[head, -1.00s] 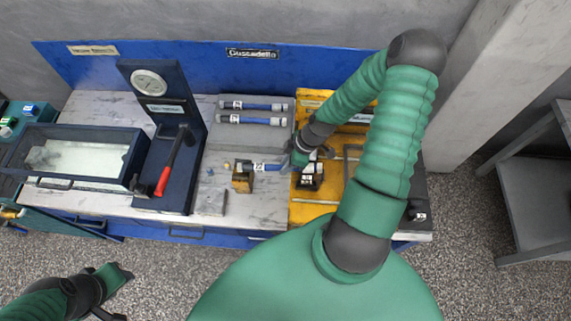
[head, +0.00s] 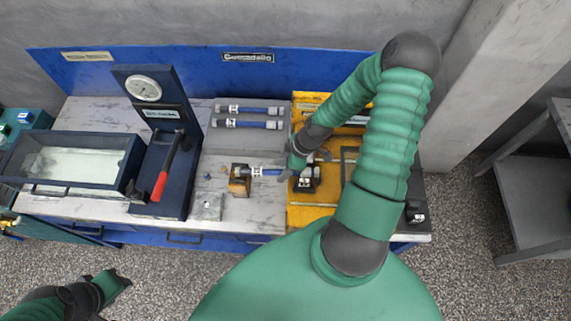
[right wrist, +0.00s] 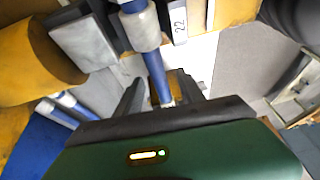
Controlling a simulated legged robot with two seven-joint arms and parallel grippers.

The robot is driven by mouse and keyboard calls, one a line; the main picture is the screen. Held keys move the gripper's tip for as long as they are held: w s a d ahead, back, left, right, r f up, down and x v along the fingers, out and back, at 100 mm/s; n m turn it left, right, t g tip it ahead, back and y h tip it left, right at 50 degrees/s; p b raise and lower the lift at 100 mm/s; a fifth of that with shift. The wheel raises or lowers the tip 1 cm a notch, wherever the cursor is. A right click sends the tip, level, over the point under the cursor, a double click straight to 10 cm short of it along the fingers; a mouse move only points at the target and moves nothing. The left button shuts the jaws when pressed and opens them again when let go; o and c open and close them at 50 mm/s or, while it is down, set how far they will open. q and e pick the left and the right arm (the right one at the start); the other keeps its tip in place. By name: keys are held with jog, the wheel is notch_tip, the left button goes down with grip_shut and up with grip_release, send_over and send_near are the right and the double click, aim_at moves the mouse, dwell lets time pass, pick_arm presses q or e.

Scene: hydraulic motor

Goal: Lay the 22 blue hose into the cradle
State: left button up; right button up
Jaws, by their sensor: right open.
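The blue hose (head: 270,172) with a white 22 label lies level over the front middle of the bench. Its left end is at a small yellow-brown block (head: 238,188); whether it rests in it I cannot tell. Its right end, with a grey collar (right wrist: 143,28), is beside a black block with a 22 label (right wrist: 180,22) at the yellow station; the black block (head: 306,184) shows in the head view too. My right gripper (right wrist: 160,98) is open, its fingers on either side of the hose. My left gripper (head: 118,283) hangs low left, away from the bench; its jaws are unclear.
Two more blue hoses (head: 247,124) lie on a grey rack behind. The yellow station (head: 306,218) lies under my right arm.

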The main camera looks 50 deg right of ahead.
jog(key=v, duration=1.6)
jog(key=shift+r+p, duration=0.3)
jog(key=shift+p, duration=0.1)
jog(key=shift+d, duration=0.15)
jog(key=w+a+f+m+h+b, duration=0.1)
jog(key=a+f+m+b, duration=0.1)
jog(key=a, duration=0.4)
jog(key=a+f+m+h+b, duration=0.1)
jog(key=a+f+m+b, duration=0.1)
jog(key=a+b, duration=0.3)
jog(key=w+a+f+m+h+b, duration=0.1)
jog(key=a+f+m+b, duration=0.2)
jog(key=a, duration=0.5)
jog(key=shift+w+m+h+b, duration=0.3)
jog(key=shift+w+m+b, duration=0.05)
jog(key=shift+m, duration=0.15)
jog(key=shift+a, duration=0.1)
